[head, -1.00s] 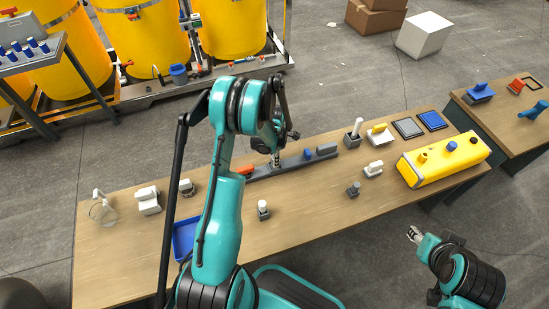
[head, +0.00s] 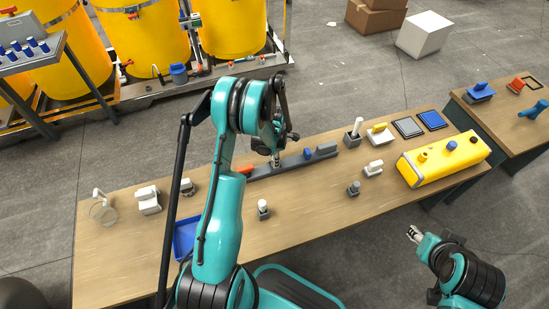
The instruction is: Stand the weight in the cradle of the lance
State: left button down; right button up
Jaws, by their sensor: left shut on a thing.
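A long dark grey bar (head: 293,164) lies along the back of the table, with an orange end on the left and a blue knob; it looks like the lance with its cradle. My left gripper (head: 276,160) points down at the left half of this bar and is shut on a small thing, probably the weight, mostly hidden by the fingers. I cannot tell whether that thing touches the bar. My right gripper (head: 414,234) is off the table's front edge at the right, away from the bar; its fingers are too small to read.
A yellow case (head: 443,158) stands at the right end of the table. A blue tray (head: 186,237) lies partly behind my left arm. Small grey-based pieces (head: 263,209) and (head: 354,188) stand in front of the bar. The table's middle front is mostly clear.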

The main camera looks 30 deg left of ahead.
pick_arm(q)
jog(key=shift+f, duration=0.55)
jog(key=c, duration=1.1)
grip_release()
jog(key=shift+r, duration=0.1)
notch_tip(320, 180, up, 12)
jog(key=shift+f, duration=0.1)
